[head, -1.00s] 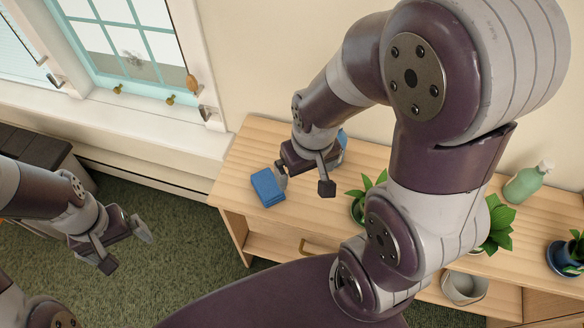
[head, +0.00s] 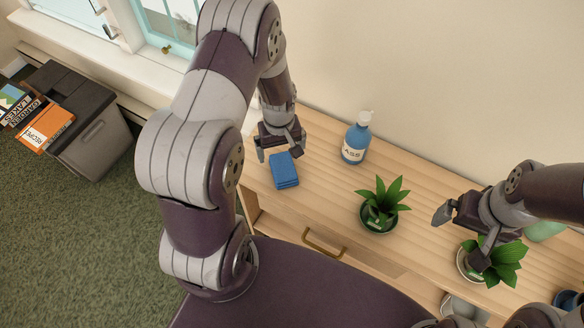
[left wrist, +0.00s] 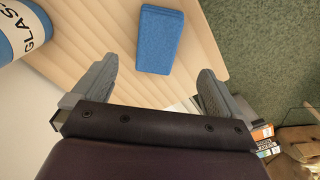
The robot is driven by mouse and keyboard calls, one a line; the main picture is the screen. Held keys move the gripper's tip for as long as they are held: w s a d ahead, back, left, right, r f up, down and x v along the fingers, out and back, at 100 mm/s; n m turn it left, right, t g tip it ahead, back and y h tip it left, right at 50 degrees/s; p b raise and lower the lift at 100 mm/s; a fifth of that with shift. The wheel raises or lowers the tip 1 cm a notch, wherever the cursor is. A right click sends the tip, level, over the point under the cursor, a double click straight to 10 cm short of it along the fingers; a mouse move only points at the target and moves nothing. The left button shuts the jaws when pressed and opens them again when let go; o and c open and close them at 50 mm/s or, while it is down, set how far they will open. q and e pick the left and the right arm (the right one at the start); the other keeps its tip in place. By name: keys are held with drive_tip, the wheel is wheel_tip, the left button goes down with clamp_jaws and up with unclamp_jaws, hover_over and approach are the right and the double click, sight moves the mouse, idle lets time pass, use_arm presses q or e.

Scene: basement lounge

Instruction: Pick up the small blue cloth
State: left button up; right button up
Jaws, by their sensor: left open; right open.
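The small blue cloth (head: 285,172) is a folded stack lying flat near the front left end of the wooden cabinet top (head: 325,185). My left gripper (head: 280,148) is open and empty just behind the cloth in the head view, its fingers pointing down. In the left wrist view the cloth (left wrist: 159,40) lies ahead of the open left fingers (left wrist: 156,80), in line with the gap between them and not gripped. I cannot tell the exact height above it. My right gripper (head: 461,236) is open and empty at the right, above a potted plant.
A grey bin (head: 88,135) and books (head: 45,125) are on the left.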

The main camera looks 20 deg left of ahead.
sight(283, 167)
use_arm(q)
drive_tip(key=f, duration=0.2)
drive_tip(key=f+p, duration=0.1)
drive_tip(key=f, duration=0.5)
drive_tip(key=shift+d+f+p, duration=0.25)
drive_tip(key=shift+p, duration=0.05)
drive_tip(key=shift+f, duration=0.35)
drive_tip(key=shift+r, duration=0.1)
drive_tip(key=c, duration=0.9)
drive_tip(key=shift+c, duration=1.2)
